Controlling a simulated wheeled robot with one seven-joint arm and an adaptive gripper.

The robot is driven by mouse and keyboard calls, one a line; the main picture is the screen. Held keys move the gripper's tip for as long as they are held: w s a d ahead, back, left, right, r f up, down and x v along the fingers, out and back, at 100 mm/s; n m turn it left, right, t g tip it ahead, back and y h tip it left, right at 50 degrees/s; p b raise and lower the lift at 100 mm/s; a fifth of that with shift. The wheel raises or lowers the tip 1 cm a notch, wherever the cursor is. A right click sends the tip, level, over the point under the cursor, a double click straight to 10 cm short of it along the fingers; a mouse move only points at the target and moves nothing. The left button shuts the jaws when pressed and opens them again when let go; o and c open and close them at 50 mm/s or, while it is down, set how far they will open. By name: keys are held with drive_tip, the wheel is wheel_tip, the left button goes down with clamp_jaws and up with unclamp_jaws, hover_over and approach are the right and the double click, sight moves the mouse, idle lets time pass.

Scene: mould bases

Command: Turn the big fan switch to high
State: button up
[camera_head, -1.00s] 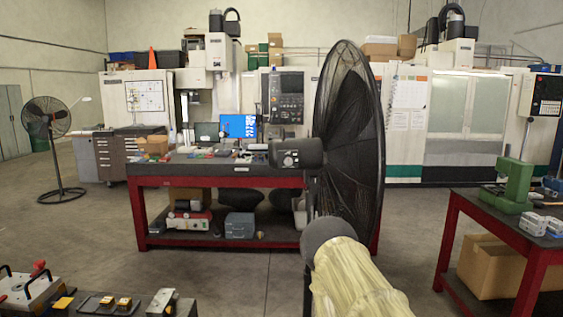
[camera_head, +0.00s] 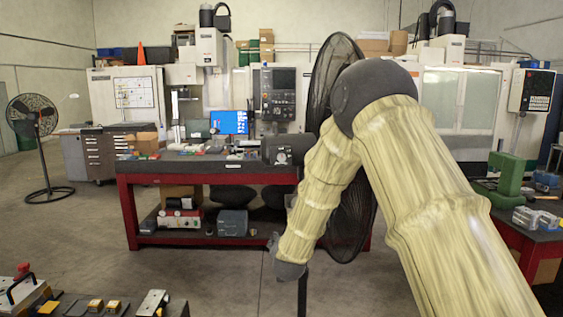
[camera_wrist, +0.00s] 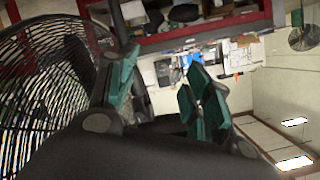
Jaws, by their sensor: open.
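The big black fan (camera_head: 328,85) stands upright in the middle of the head view, seen nearly edge-on and partly hidden by my arm. Its dark motor housing (camera_head: 268,150) points left, with a small light switch plate (camera_head: 283,156) on its end; the switch's setting is too small to read. In the wrist view the big fan's cage (camera_wrist: 45,90) fills the left side. My gripper (camera_wrist: 165,85) is open and empty there, its teal-padded fingers spread apart. The switch cannot be made out in the wrist view.
A red workbench (camera_head: 130,205) with tools and boxes stands behind the fan. A smaller fan (camera_head: 32,118) stands far left. Another red table (camera_head: 520,240) is at right, and mould parts (camera_head: 95,306) lie at the lower left. Open floor (camera_head: 95,245) lies at left.

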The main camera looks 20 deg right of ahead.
sight(282, 158)
drive_tip(key=w+d+r+m+t+h, duration=0.15)
drive_tip(key=w+r, duration=0.25)
drive_tip(key=r, duration=0.8)
drive_tip(key=w+r+m+t+h, duration=0.1)
drive_tip(key=w+r+m+t, duration=0.15)
drive_tip(key=r, duration=1.05)
drive_tip(key=shift+y, duration=0.25)
drive_tip(key=shift+f+p+x, duration=0.2)
drive_tip(key=shift+p+x, duration=0.9)
drive_tip(key=shift+x, duration=1.75)
drive_tip(key=shift+f+p+x, duration=0.2)
drive_tip(key=shift+p+x, duration=0.85)
drive_tip(key=shift+x, duration=1.8)
drive_tip(key=shift+d, duration=0.15)
drive_tip(key=c, duration=1)
